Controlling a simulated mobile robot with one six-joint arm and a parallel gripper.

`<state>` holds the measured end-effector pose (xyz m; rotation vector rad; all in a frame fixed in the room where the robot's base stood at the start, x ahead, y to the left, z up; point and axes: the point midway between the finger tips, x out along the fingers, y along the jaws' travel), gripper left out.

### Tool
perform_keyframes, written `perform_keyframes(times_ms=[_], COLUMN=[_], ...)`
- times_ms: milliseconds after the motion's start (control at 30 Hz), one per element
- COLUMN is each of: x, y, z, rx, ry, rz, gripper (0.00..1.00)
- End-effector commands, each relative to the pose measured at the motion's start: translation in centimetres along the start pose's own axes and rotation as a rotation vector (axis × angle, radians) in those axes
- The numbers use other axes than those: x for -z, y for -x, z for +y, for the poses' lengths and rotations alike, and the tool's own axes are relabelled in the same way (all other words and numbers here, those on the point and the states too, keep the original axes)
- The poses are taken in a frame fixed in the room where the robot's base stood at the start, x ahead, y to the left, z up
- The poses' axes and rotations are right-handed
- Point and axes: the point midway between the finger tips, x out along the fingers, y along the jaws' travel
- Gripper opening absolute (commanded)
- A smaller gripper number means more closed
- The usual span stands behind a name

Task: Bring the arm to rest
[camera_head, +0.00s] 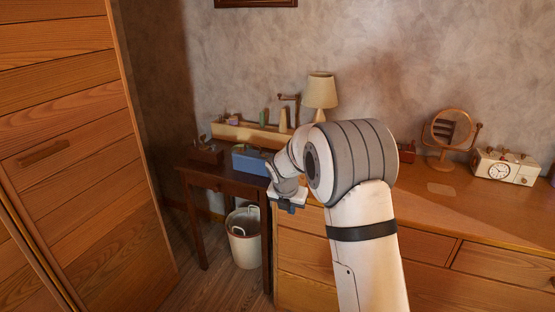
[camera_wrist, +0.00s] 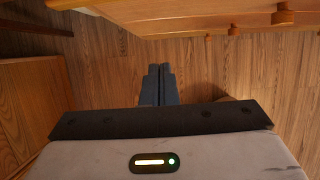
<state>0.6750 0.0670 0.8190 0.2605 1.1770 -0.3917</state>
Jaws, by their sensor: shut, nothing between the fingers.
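My gripper (camera_head: 288,206) hangs at the end of my bent white arm, in front of the dresser's left end and the small dark table. In the wrist view my gripper (camera_wrist: 159,70) points down toward the wooden floor (camera_wrist: 200,75). Its two dark fingers are together with nothing between them. My forearm hides part of the dresser top and the wall behind it in the head view.
A wooden dresser (camera_head: 480,225) fills the right, with a mirror (camera_head: 450,132) and a clock radio (camera_head: 498,170) on it. A dark table (camera_head: 215,178) holds a blue box (camera_head: 250,160); a white bin (camera_head: 243,240) stands below. A tall wooden cabinet (camera_head: 75,120) is at left.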

Motion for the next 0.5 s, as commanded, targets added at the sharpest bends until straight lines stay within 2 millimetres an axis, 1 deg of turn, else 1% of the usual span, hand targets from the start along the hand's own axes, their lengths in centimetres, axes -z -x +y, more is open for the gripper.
perform_keyframes(times_ms=[67, 133, 167, 200, 267, 300, 367, 400, 467, 500], x=[0.0, 0.2, 0.4, 0.8, 1.5, 2.1, 3.2, 4.0, 5.3, 6.2], y=[1.5, 3.9, 5.1, 6.8, 9.6, 11.3, 13.7, 15.3, 17.5, 18.9], z=[-0.7, -1.9, -2.7, -3.7, -5.4, -6.5, -8.2, -9.3, -10.9, -11.9], rx=[-0.001, -0.001, 0.0, 0.001, 0.003, 0.007, 0.012, 0.017, 0.025, 0.031], ry=[-0.066, -0.194, -0.265, -0.371, -0.546, -0.665, -0.843, -0.962, -1.138, -1.257], rz=[0.002, 0.008, 0.012, 0.019, 0.029, 0.038, 0.05, 0.058, 0.07, 0.079], gripper=[0.0, 0.0, 0.0, 0.0, 0.0, 0.0, 0.0, 0.0, 0.0, 0.0])
